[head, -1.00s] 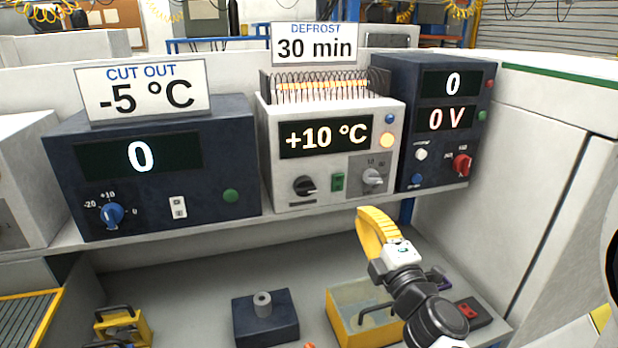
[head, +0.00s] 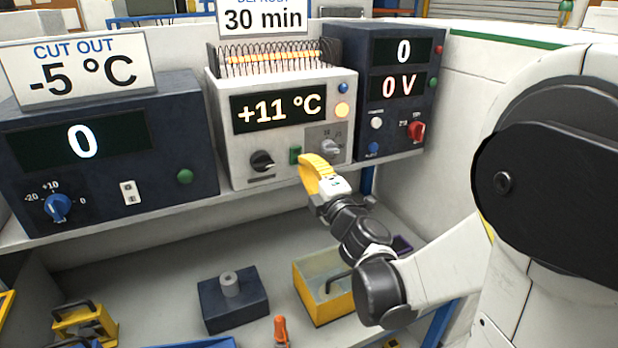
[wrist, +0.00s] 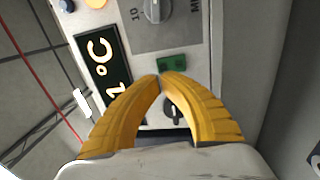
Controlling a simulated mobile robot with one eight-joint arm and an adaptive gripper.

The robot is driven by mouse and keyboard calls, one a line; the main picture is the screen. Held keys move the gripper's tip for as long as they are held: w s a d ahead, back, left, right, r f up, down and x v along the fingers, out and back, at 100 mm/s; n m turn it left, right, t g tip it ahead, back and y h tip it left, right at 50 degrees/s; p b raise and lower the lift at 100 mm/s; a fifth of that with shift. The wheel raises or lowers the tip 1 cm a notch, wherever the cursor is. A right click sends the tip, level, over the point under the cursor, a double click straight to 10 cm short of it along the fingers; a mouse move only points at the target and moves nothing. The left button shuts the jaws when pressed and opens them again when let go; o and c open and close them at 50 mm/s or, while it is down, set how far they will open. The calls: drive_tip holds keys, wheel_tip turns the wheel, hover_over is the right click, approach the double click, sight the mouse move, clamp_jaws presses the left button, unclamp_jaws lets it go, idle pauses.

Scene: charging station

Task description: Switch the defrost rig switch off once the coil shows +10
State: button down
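The defrost rig (head: 228,160) is a white box with a glowing coil (head: 270,62) on top. Its display (head: 278,108) reads +11 °C in the head view; the wrist view shows only part of the reading. A green rocker (head: 295,154), a black knob (head: 263,162) and a grey knob (head: 329,147) on a grey plate sit on its front. My gripper (head: 304,158) has yellow fingers with tips together, in front of the panel. In the wrist view, the tips (wrist: 160,76) are just beside the green rocker (wrist: 172,63); contact cannot be told. The black knob (wrist: 172,108) shows between the fingers.
A dark CUT OUT unit (head: 160,165) stands left and a dark unit with 0 V (head: 395,110) right. A DEFROST sign (head: 262,18) reads 30 min. Below the shelf are a yellow bin (head: 325,308) and a dark block (head: 233,305).

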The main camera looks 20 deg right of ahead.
sight(295, 149)
drive_tip(key=w, duration=0.4)
drive_tip(key=shift+r+b, duration=0.2)
drive_tip(key=shift+b, duration=0.2)
drive_tip(key=shift+w+r, duration=0.1)
drive_tip(key=shift+w, duration=0.3)
drive_tip(key=shift+w+r, duration=0.15)
drive_tip(key=shift+w, duration=0.25)
